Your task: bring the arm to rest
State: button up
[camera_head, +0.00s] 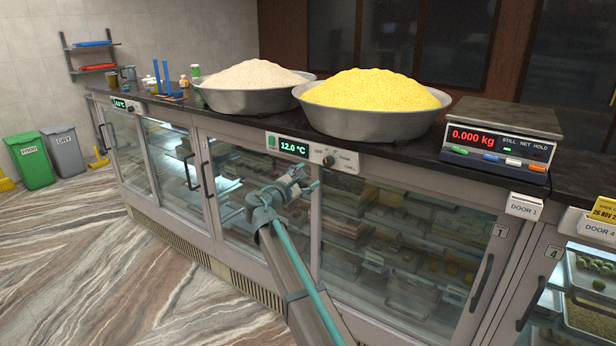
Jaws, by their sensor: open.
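My gripper (308,186) is at the end of my arm, in front of the glass counter's doors. Its fingers are apart and nothing shows between them. It is below and a little right of the green 12.0 °C display (293,147), beside the control knob (328,161). I cannot tell how far it is from the counter front. My arm reaches up from the bottom middle of the view.
The counter top (405,154) bears a bowl of pale grains (247,101), a bowl of yellow grains (362,122) and a scale (504,118) reading 0.000 kg. Door handles (482,281) stick out. Green (30,163) and grey (64,152) bins stand left. The floor (75,250) at left is clear.

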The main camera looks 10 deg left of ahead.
jog(key=s+d+f+m+g+y, duration=0.1)
jog(key=s+d+f+m+g, duration=0.55)
jog(key=f, duration=0.95)
jog(key=s+d+f+m+g+y, duration=0.1)
jog(key=s+d+f+m+g, duration=0.15)
jog(key=s+d+f, duration=0.7)
jog(key=s+d+f+m+g+y, duration=0.1)
jog(key=s+d+f+m+g, duration=0.5)
jog(key=f, duration=1.5)
jog(key=s+d+f+m+g+y, duration=0.1)
jog(key=s+f, duration=0.5)
jog(key=s, duration=0.8)
jog(key=s+d+f+m+g+y, duration=0.2)
jog(key=s+d+f+m+g, duration=0.2)
jog(key=s, duration=1.1)
jog(key=s+d+f+m+g+y, duration=0.1)
jog(key=s+d+f+m+g, duration=0.2)
jog(key=s, duration=1.2)
jog(key=d+f, duration=0.3)
jog(key=f, duration=0.2)
jog(key=shift+d+f+y, duration=0.2)
jog(key=shift+f+y, duration=0.05)
jog(key=shift+y, duration=0.05)
jog(key=shift+w, duration=0.1)
jog(key=shift+c, duration=0.2)
